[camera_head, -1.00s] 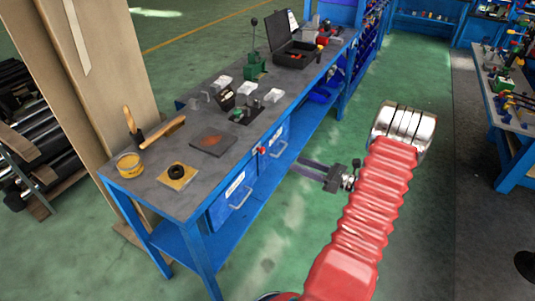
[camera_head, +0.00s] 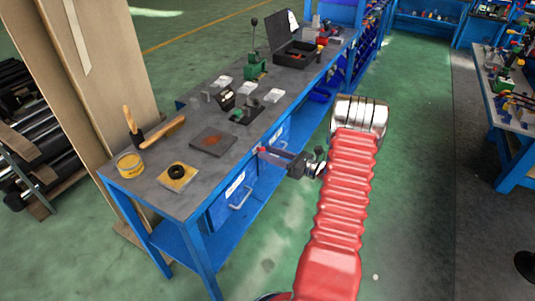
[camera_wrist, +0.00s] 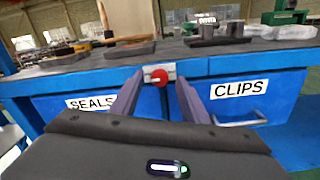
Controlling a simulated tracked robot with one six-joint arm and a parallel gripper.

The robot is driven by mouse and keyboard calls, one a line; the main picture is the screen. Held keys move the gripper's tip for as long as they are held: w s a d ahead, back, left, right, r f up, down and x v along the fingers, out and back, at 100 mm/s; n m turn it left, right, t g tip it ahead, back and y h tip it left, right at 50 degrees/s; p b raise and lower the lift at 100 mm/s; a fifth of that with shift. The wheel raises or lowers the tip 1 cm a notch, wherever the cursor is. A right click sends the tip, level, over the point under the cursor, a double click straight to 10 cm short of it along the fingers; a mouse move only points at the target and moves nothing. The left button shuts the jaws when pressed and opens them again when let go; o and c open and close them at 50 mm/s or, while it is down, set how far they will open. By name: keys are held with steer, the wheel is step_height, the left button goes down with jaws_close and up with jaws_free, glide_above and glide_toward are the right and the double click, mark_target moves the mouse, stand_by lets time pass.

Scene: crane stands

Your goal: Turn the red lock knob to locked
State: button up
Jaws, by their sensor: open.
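The red lock knob (camera_wrist: 159,77) sits on a small light plate on the blue front rail of the workbench, between the drawers labelled SEALS and CLIPS. In the head view the red knob (camera_head: 262,149) shows at the bench's front edge. My gripper (camera_wrist: 156,82) is open, with one finger on each side of the knob in the wrist view. In the head view my gripper (camera_head: 261,151) reaches the bench edge at the knob. I cannot tell whether the fingers touch it. The knob's turned position is too small to read.
The SEALS drawer (camera_wrist: 75,104) is left of the knob and the CLIPS drawer (camera_wrist: 260,95) is right, each with a handle. The green floor right of the bench is clear.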

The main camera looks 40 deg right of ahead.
steer(key=shift+w+a, duration=0.2)
steer(key=shift+w, duration=0.3)
jaws_close()
